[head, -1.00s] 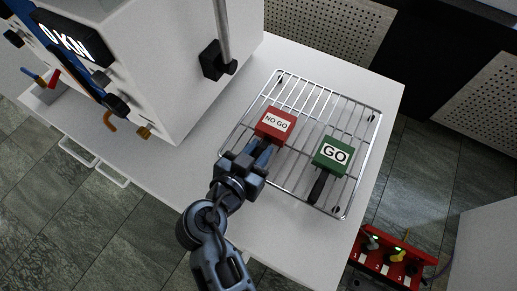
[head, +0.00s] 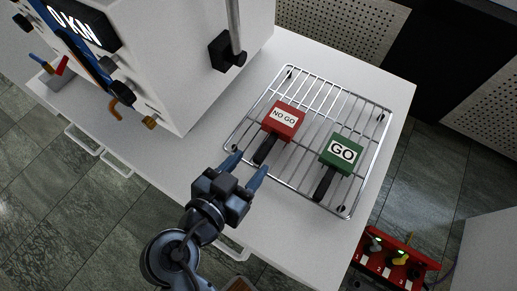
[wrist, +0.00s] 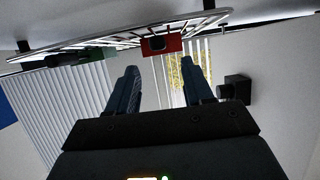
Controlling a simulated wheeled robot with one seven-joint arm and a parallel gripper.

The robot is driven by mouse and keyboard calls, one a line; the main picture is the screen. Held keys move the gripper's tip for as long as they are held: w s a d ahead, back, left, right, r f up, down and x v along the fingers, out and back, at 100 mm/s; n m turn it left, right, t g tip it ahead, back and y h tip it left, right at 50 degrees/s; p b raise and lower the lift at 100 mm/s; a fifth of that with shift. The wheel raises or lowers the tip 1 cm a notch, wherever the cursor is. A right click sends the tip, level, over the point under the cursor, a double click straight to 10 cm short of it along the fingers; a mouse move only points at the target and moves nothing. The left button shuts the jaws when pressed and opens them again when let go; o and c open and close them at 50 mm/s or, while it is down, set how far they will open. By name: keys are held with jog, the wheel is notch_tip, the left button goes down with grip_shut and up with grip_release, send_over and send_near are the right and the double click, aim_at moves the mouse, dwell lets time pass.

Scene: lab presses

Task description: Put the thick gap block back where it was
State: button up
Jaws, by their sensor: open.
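A red block labelled NO GO (head: 284,120) with a black handle (head: 265,149) lies on the wire rack (head: 317,73). A green block labelled GO (head: 341,152) with a black handle lies on the same rack to its right. Nothing marked thick shows on either block. My gripper (head: 250,166) is open and empty near the rack's front edge, a little short of the red block's handle. In the wrist view the red block (wrist: 175,43) is ahead of the spread fingers (wrist: 160,80), and the green block (wrist: 95,54) is to the left.
A white press with a 0 KN display (head: 75,22) and knobs stands at the left of the white table (head: 387,90). A red box with numbered positions (head: 385,262) is low at the right. The table is bare in front of the rack.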

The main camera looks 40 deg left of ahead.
jog(key=shift+v, duration=2.2)
